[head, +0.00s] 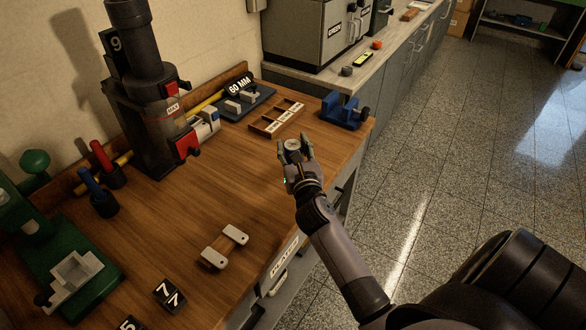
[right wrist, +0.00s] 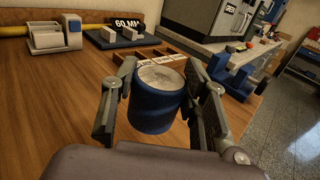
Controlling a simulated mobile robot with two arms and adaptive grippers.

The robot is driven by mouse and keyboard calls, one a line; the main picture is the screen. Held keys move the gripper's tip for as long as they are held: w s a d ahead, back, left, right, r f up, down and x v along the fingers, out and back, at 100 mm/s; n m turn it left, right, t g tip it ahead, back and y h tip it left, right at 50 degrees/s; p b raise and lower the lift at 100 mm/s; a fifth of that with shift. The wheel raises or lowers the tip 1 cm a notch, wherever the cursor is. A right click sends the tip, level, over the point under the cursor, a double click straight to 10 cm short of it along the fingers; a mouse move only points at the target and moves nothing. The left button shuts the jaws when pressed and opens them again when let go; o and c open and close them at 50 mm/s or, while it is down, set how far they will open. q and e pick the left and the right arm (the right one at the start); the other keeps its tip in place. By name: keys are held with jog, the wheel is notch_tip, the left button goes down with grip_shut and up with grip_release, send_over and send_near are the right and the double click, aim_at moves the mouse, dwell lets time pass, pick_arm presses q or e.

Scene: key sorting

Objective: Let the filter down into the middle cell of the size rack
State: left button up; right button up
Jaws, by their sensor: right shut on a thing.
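The filter (head: 293,145) is a short cylinder with a pale metallic round top. In the right wrist view the filter (right wrist: 154,101) shows a dark blue side and stands roughly upright between the fingers. My right gripper (head: 296,152) is shut on it, near the bench's right edge. The size rack (head: 261,133) is a shallow brown wooden tray with white labels along its right side. It lies beyond the gripper, toward the back of the bench. In the right wrist view the filter and a finger hide part of the rack. My left gripper is not in view.
A blue vise (head: 341,112) stands right of the rack. A dark block marked 60 MM (head: 240,88) sits behind it. A tall dark press (head: 150,120) stands at left. A wooden piece with white ends (head: 224,246) lies nearer. Bare bench lies between press and gripper.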

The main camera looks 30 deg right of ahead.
jog(key=shift+f+b, duration=1.05)
jog(key=shift+f, duration=1.9)
jog(key=shift+f, duration=0.1)
jog(key=o, duration=0.7)
jog(key=shift+f, duration=0.1)
jog(key=shift+c, duration=0.2)
jog(key=o, duration=0.5)
jog(key=shift+c, duration=0.2)
